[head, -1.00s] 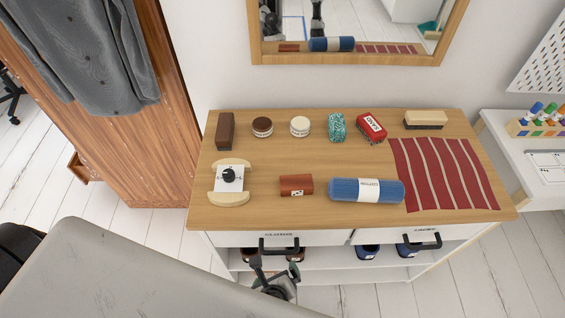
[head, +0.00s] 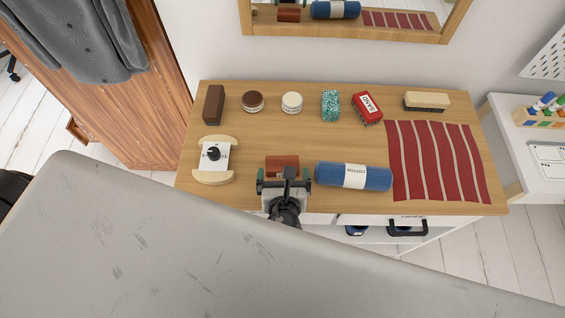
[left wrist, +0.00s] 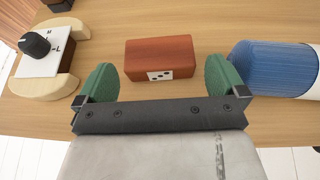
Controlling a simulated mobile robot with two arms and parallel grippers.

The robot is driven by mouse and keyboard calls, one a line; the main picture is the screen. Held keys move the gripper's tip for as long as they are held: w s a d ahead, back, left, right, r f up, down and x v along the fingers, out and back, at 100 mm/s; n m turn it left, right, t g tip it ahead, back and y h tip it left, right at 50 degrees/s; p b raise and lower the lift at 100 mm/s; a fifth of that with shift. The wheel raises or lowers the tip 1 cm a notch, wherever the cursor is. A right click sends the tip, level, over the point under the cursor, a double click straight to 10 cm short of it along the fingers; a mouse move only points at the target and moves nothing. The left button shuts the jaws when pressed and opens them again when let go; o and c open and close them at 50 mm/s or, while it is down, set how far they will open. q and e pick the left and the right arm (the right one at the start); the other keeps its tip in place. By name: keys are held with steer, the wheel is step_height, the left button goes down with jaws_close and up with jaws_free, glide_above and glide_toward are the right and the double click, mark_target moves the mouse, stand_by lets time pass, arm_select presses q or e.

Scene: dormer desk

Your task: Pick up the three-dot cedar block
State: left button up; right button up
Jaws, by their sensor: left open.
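The three-dot cedar block (head: 282,163) is a reddish-brown block lying near the front edge of the desk (head: 240,135). In the left wrist view the block (left wrist: 160,55) shows a white label with black dots on its near face. My left gripper (head: 284,181) is open, right in front of the block. In the left wrist view its green fingertips (left wrist: 160,78) stand wide apart, one toward each side of the block, not touching it. In the head view the gripper hides the block's near part.
A blue roll (head: 353,176) lies just right of the block. A wooden dial holder (head: 214,158) stands to the left. Behind are a dark brown block (head: 213,104), two round tins, a teal block (head: 330,105), a red box (head: 367,108) and a brush (head: 426,102). A red striped cloth (head: 437,160) lies right.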

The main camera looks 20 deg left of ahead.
mark_target(282, 164)
arm_select(q)
steer(key=x, duration=0.5)
steer(key=shift+a+p, duration=0.1)
steer(key=shift+p, duration=0.2)
steer(key=shift+r, duration=0.1)
steer(key=c, duration=0.6)
steer(key=shift+c, duration=0.2)
